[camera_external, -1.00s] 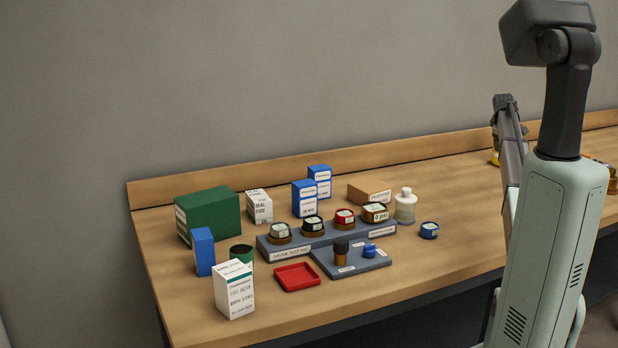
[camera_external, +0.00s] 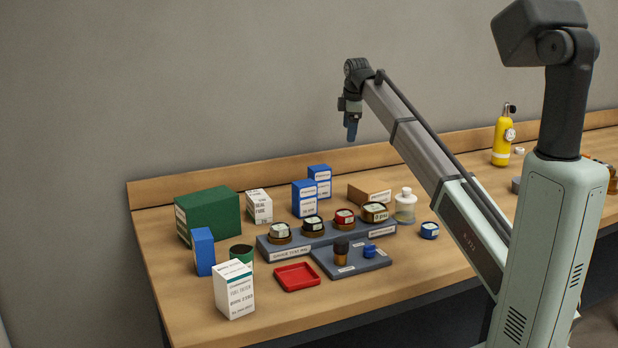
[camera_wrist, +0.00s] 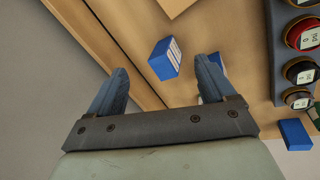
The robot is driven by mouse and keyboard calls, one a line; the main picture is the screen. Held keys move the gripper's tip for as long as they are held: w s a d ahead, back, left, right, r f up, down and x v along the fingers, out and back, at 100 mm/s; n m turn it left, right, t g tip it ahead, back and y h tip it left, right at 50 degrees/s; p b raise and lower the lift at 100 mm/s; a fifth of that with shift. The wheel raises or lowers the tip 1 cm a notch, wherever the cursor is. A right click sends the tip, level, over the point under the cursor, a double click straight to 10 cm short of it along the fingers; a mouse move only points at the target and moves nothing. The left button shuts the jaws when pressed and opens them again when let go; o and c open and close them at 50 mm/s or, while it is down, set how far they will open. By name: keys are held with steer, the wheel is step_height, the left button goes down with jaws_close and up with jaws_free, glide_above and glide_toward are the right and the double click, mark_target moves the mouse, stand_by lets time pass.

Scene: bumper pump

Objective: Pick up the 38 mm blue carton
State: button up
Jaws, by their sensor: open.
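Several blue cartons are in view; I cannot read which one is 38 mm. Two with white labels stand at the back of the bench, a nearer one (camera_external: 304,199) and a farther one (camera_external: 320,180). A plain-looking blue carton (camera_external: 203,252) stands at the left. My gripper (camera_external: 352,132) is open and empty, pointing down, high above the bench behind the gauge stand. In the wrist view, a labelled blue carton (camera_wrist: 164,60) lies between and beyond the fingers (camera_wrist: 160,85). Another blue carton (camera_wrist: 217,62) is partly hidden by the right finger.
A gauge stand (camera_external: 290,250) holds several gauges in front of the back cartons. A brown box (camera_external: 368,193) and clear bottle (camera_external: 405,205) stand right of them, a white carton (camera_external: 259,207) and green box (camera_external: 208,213) left. A low backboard (camera_external: 160,193) runs behind.

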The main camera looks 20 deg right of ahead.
mark_target(305, 182)
steer(key=s+a+f+n+g, duration=0.1)
steer(key=a+f+n, duration=0.1)
steer(key=a, duration=0.7)
steer(key=s+a+f+n+g, duration=0.2)
steer(key=a+n, duration=0.1)
steer(key=a, duration=0.5)
steer(key=f, duration=0.8)
steer(key=shift+a+f, duration=0.25)
steer(key=shift+f, duration=0.05)
steer(key=shift+w+d+f, duration=0.15)
steer(key=shift+f, duration=1.15)
steer(key=shift+w+d+f, duration=0.15)
steer(key=shift+f, duration=1.15)
steer(key=shift+c, duration=0.4)
steer(key=c, duration=1)
